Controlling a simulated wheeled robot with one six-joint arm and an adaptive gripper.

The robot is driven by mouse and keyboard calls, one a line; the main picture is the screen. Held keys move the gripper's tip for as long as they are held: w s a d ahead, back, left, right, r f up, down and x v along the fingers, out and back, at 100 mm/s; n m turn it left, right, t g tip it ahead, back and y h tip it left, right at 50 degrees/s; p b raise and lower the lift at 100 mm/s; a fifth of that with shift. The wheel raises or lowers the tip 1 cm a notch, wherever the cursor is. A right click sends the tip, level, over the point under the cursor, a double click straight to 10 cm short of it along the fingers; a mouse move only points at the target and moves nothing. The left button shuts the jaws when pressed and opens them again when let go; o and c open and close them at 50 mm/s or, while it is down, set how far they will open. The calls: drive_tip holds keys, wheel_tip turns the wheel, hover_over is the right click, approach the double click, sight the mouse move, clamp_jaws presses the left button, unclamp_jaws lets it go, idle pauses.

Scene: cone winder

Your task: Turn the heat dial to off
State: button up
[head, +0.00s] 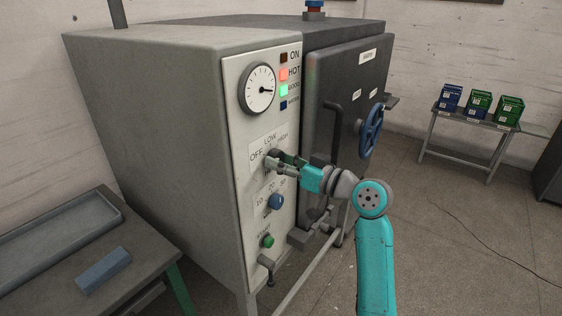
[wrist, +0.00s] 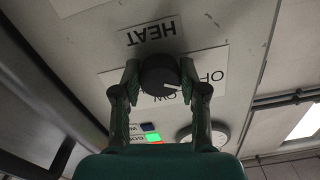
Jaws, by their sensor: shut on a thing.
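My gripper (wrist: 160,78) is shut on the dial, one finger on each side. In the head view my gripper (head: 277,162) reaches the panel from the right and mostly covers the dial. The OFF label (head: 256,155) and LOW label (head: 270,140) show around it. A small pale mark shows on the dial's lower right in the wrist view; its exact setting is hard to tell.
Above the dial are a round gauge (head: 258,88) and indicator lamps, with red and green lit. Below are a blue knob (head: 275,201) and a green button (head: 267,241). A blue handwheel (head: 371,130) sits on the dark door to the right.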

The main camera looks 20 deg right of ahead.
drive_tip(key=o, duration=1.1)
drive_tip(key=shift+f, duration=0.1)
drive_tip(key=shift+o, duration=0.2)
drive_tip(key=v, duration=1.2)
drive_tip(key=s+a+f+m+t+h, duration=0.1)
drive_tip(key=s+f+m+h, duration=0.15)
drive_tip(key=f, duration=0.45)
drive_tip(key=s+a+f+m+t+h, duration=0.1)
drive_tip(key=f+m+h, duration=0.15)
drive_tip(key=f, duration=0.55)
drive_tip(key=s+a+f+m+g+h, duration=0.15)
drive_tip(key=s+f+m+h, duration=0.25)
drive_tip(key=s+f, duration=0.8)
drive_tip(key=s+a+n, duration=0.1)
drive_tip(key=s+n, duration=0.1)
drive_tip(key=s, duration=1.2)
drive_tip(key=s+a+n+h, duration=0.1)
drive_tip(key=s+a+n, duration=0.1)
drive_tip(key=s, duration=1.2)
drive_tip(key=shift+s+a+r+h, duration=0.2)
drive_tip(key=shift+a+r+h, duration=0.1)
drive_tip(key=shift+r, duration=0.05)
